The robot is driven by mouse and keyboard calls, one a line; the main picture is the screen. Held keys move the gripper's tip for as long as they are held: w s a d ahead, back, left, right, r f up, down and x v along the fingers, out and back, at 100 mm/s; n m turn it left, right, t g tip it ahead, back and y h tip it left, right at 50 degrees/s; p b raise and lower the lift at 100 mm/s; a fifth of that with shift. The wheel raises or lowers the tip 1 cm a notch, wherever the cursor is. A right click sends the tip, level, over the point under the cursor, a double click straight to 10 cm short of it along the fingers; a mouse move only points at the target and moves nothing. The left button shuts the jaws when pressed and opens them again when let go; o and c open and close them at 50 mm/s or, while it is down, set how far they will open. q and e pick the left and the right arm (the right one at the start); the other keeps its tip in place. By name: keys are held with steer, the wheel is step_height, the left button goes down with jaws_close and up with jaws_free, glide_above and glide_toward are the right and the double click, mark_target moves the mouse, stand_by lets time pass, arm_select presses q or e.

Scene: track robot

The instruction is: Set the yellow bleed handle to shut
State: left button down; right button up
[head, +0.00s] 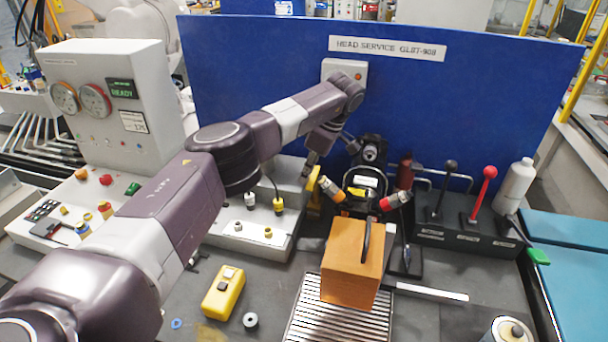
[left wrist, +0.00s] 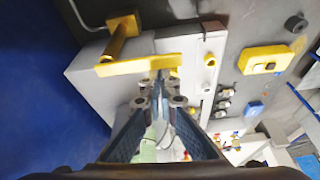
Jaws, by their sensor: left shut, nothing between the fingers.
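The yellow bleed handle (left wrist: 138,66) shows in the left wrist view as a flat bar on a yellow post, beside a pale grey block (left wrist: 88,80). In the head view a yellow piece (head: 314,190), which looks like the same handle, stands at the block's right end, partly behind my arm. My left gripper (left wrist: 160,82) is shut and empty, its tips close to the bar's right part. I cannot tell if they touch it. In the head view the left gripper (head: 309,166) points down just above the yellow piece. My right gripper is not in view.
A blue panel (head: 240,60) stands behind. Right of the handle are a black fixture (head: 371,150) with orange and red fittings, an orange block (head: 350,265) and a black box with levers (head: 460,235). A yellow box (head: 223,292) lies in front.

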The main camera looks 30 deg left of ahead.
arm_select(q)
steer(key=shift+w, duration=0.1)
stand_by(0.4)
steer(key=shift+w+a+b, duration=0.3)
steer(key=shift+w+b, duration=0.25)
steer(key=shift+w, duration=0.15)
